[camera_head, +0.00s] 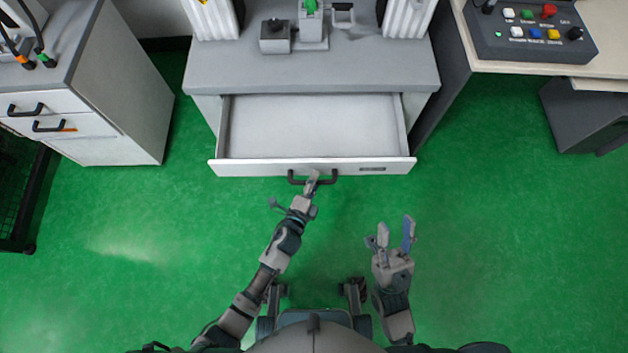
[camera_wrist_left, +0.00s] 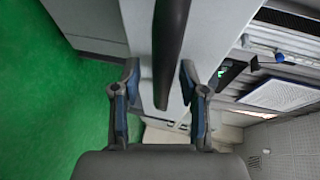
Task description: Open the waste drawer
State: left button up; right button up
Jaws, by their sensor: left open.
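The waste drawer (camera_head: 312,127) is pulled well out from under the grey worktop, and its inside looks empty. Its white front (camera_head: 245,168) carries a dark bar handle (camera_head: 330,178) at the middle. My left gripper (camera_head: 312,180) is at this handle. In the left wrist view the dark handle (camera_wrist_left: 170,45) runs between my two open fingers, with a gap visible on each side. My right gripper (camera_head: 395,232) is open and empty above the green floor, to the right of and nearer than the drawer.
A grey worktop (camera_head: 390,68) with equipment stands above the drawer. A white cabinet (camera_head: 115,110) with closed drawers stands at left. A control box (camera_head: 530,30) sits on a table at right, with a dark case (camera_head: 580,115) below. The green floor before the drawer is clear.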

pick_arm(q)
jog(key=v, duration=1.1)
jog(key=shift+s+a, duration=0.2)
jog(key=shift+s, duration=0.2)
